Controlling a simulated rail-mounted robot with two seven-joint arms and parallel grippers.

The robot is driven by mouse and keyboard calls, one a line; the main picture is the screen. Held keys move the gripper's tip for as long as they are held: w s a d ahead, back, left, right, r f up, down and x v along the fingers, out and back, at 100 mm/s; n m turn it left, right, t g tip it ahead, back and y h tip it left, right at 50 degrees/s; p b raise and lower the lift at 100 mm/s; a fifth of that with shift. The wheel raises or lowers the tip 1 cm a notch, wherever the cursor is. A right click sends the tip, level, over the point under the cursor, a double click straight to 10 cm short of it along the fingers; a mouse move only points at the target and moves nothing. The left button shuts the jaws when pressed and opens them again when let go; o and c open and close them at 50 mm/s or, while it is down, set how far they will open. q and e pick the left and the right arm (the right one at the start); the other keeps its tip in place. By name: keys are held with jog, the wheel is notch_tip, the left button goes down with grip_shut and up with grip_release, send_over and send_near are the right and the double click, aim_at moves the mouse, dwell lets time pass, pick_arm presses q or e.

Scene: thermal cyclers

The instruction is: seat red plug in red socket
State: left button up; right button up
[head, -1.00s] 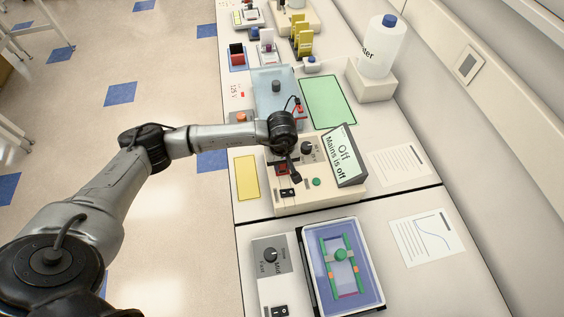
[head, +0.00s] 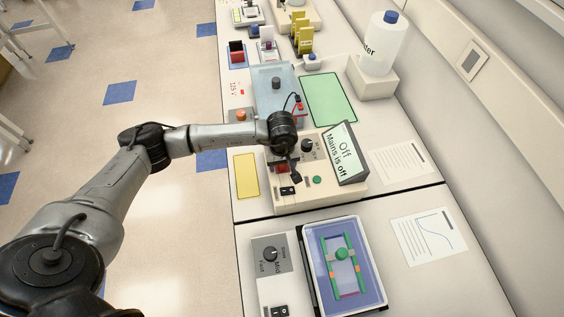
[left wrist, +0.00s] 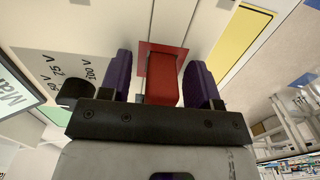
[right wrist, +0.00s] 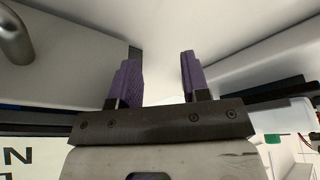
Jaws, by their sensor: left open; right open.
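The red plug (left wrist: 165,82) is a red block between the purple fingers of my left gripper (left wrist: 160,68) in the left wrist view. The fingers are open, one on each side, with a gap to the block. The red socket (left wrist: 147,50) shows as a red square around the block's far end; I cannot tell how deep the plug sits in it. In the head view red shows at the socket (head: 282,169) on the beige power supply (head: 318,192), partly hidden by my left gripper (head: 290,170). My right gripper (right wrist: 155,72) is open and empty.
The power supply's tilted screen (head: 344,157) reads "Mains is off" and stands close right of the left gripper. A blue-grey box (head: 273,83) with a black lead lies behind. A yellow pad (head: 246,177) is at left, a gel tank (head: 344,262) in front.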

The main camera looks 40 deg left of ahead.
pick_arm(q)
jog(key=shift+r, duration=0.1)
pick_arm(e)
jog(key=shift+d, duration=0.1)
pick_arm(q)
jog(key=shift+r, duration=0.35)
notch_tip(320, 180, up, 13)
jog(key=shift+b, duration=0.45)
pick_arm(e)
jog(key=shift+f, duration=0.5)
pick_arm(q)
jog(key=shift+f, duration=0.1)
